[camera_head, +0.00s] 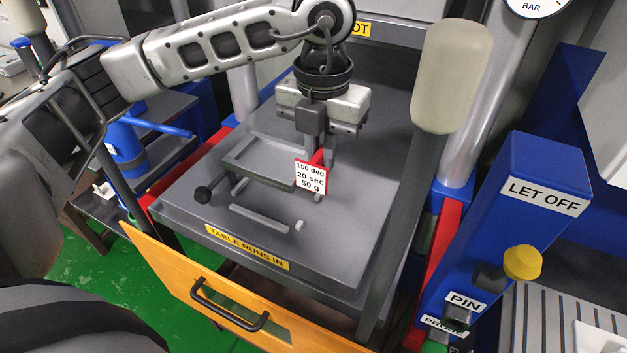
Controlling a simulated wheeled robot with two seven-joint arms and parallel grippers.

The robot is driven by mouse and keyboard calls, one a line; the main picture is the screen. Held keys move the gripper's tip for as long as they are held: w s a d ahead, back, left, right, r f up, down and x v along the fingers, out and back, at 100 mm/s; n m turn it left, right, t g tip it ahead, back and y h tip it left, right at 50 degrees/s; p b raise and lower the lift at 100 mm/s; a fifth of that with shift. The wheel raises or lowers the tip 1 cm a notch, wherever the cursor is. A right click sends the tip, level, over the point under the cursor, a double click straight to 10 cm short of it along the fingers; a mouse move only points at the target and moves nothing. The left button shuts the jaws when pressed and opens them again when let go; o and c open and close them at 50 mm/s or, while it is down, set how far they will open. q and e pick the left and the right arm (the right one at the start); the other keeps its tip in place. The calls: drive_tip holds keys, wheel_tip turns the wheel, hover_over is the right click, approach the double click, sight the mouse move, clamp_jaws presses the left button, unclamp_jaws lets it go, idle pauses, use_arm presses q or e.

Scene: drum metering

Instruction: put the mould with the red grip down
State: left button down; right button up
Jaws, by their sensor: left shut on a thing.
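The mould (248,157) is a flat grey rectangular plate with a red grip (318,158) at its right end. A white tag (310,177) reading "150 deg, 20 sec, 50 g" hangs in front of the grip. My left gripper (319,150) points down from above and is shut on the red grip. The mould is over the grey press table (335,262), roughly level; I cannot tell whether its underside touches the table. The tag hides part of the grip and of the fingertips. My right gripper is not in view.
A yellow label "TABLE RUNS IN" (247,247) is on the table's front edge. An orange gate (225,300) with a black handle stands before it. A lever with a pale grip (452,78) rises at the right, beside a blue "LET OFF" post (545,170). Loose grey bar (260,218) lies in front.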

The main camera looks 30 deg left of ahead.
use_arm(q)
drive_tip(key=f, duration=0.4)
drive_tip(key=shift+s, duration=0.25)
drive_tip(key=shift+f+p, duration=0.45)
drive_tip(key=shift+f, duration=1.6)
drive_tip(key=c, duration=1.5)
unclamp_jaws()
drive_tip(key=shift+f, duration=0.1)
drive_tip(key=shift+o, duration=0.2)
wheel_tip(320, 180, up, 12)
drive_tip(key=shift+r+b, duration=0.15)
drive_tip(key=shift+b, duration=0.65)
